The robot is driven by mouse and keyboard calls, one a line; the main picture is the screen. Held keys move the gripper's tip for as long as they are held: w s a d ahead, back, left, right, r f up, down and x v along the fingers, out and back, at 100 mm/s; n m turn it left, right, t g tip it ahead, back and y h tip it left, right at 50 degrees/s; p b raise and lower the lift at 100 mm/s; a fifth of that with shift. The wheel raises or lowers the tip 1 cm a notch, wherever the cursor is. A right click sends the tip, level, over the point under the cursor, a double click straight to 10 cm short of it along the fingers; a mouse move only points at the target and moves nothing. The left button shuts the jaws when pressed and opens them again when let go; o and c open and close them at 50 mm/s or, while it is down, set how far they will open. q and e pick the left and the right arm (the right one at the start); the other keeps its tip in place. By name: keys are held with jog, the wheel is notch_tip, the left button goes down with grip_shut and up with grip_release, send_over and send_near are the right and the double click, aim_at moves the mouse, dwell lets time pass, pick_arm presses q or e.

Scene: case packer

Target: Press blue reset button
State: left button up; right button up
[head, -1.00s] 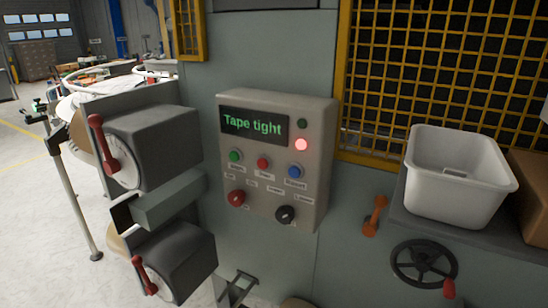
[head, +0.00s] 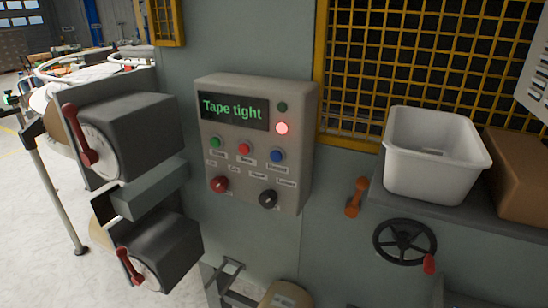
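The blue reset button (head: 277,155) is on the front of a grey control box (head: 302,150), at the right end of a row with a green button (head: 215,142) and a red button (head: 246,149). A small label sits under it. The box's screen (head: 233,110) reads "Tape tight". A red lamp (head: 282,128) is lit beside the screen, and a dark green lamp (head: 282,107) above it looks unlit. Nothing covers the blue button. I see neither of my grippers in the head view.
Red (head: 219,185) and black (head: 268,199) knobs sit below the buttons. Dark housings with red levers (head: 140,125) project at left. At right are an orange handle (head: 356,197), a handwheel (head: 404,242), a white bin (head: 436,160) and yellow-framed mesh (head: 420,60).

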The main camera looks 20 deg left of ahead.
pick_arm(q)
grip_shut()
dwell(1.4)
